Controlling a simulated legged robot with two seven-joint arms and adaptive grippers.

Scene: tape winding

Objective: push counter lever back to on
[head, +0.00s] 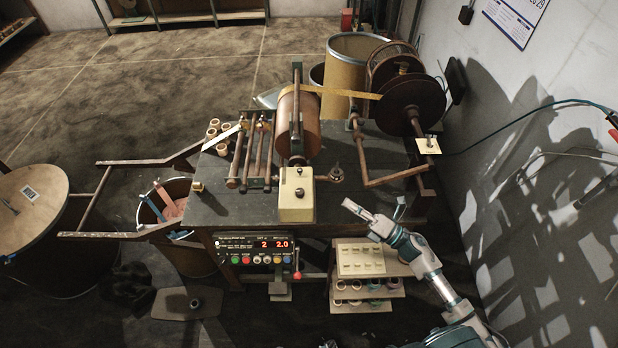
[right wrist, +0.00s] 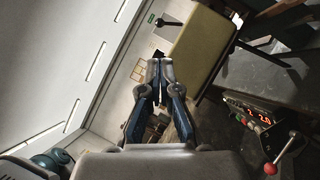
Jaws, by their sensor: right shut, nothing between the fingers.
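A cream counter box (head: 297,208) stands at the front edge of the workbench. A small dark lever (right wrist: 170,22) stands up from its pale face in the right wrist view, beside a green label. My right gripper (head: 347,204) is right of the box in the head view, shut and empty, its fingers pointing toward the box. In the right wrist view the closed fingertips (right wrist: 156,64) are below the lever and apart from it. A red-knobbed lever (head: 297,275) sits at the right side of the panel with the lit red display (head: 262,244). My left gripper is not in view.
The dark workbench (head: 345,190) carries a roller (head: 297,125), a guide frame (head: 250,155) and a large reel (head: 412,105). A shelf unit of spools (head: 365,290) stands below my right arm. The wall is close on the right.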

